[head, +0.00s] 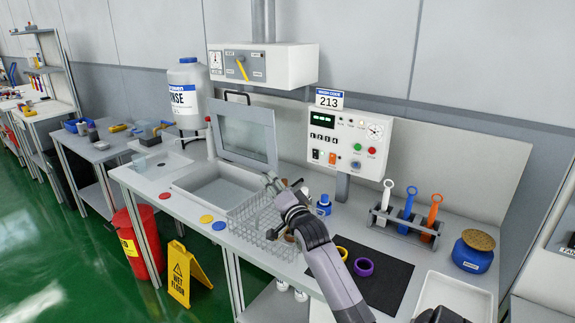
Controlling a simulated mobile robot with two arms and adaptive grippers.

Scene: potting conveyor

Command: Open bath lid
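The bath lid (246,137), a grey frame with a clear pane, stands raised and leaning back behind the bath. A dark handle (237,95) shows at its top edge. The bath (180,183) is an open, pale sunken basin in the bench, uncovered.
A wire basket (245,222) stands right of the bath, partly below my arm. A control panel (345,143), a tool rack (400,228) and a blue jar (472,256) stand further right. A rinse tank (187,95) is behind left. Coloured discs lie along the front edge.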

